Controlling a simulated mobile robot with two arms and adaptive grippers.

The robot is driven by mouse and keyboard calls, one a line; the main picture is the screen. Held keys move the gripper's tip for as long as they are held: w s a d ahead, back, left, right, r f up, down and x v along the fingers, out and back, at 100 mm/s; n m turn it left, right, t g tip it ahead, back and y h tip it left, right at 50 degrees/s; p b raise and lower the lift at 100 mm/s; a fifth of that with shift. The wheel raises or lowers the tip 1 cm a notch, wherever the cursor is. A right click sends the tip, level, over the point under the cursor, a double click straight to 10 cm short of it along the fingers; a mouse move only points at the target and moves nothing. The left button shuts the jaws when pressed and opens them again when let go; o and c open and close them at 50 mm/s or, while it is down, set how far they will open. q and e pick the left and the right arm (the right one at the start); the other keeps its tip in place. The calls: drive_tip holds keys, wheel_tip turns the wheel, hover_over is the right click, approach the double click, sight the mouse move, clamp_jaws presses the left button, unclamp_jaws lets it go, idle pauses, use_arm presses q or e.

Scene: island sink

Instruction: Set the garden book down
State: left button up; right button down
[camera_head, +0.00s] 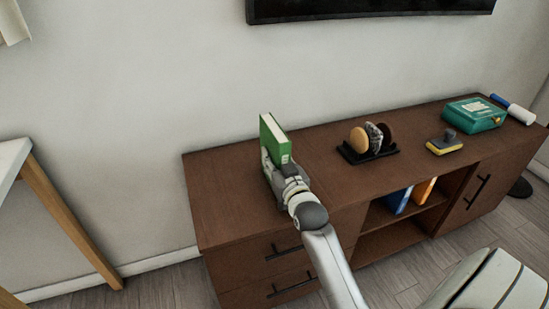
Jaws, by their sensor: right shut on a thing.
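The garden book (274,138) is green with pale page edges. It stands upright at the left part of the brown wooden cabinet's top (222,180). My right gripper (276,164) is shut on the book's lower part, from the near side. The gripper hides the book's bottom edge, so I cannot tell whether it touches the cabinet top. My left gripper is not in view.
A black holder with round discs (369,142), a yellow-and-grey sponge (444,142), a green box (474,115) and a blue-and-white roller (513,109) stand to the right. Books (398,201) fill part of the open shelf. The cabinet top left of the book is clear.

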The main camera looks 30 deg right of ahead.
drive_tip(key=c, duration=1.6)
unclamp_jaws()
drive_tip(key=shift+f, duration=0.15)
drive_tip(key=o, duration=0.5)
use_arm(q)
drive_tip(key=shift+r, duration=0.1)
use_arm(e)
drive_tip(key=shift+s, duration=0.25)
drive_tip(key=p+v, duration=0.1)
drive_tip(key=v, duration=1)
drive_tip(key=shift+s+p, duration=0.3)
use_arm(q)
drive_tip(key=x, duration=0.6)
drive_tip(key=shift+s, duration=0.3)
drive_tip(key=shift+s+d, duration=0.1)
use_arm(e)
drive_tip(key=shift+a, duration=0.1)
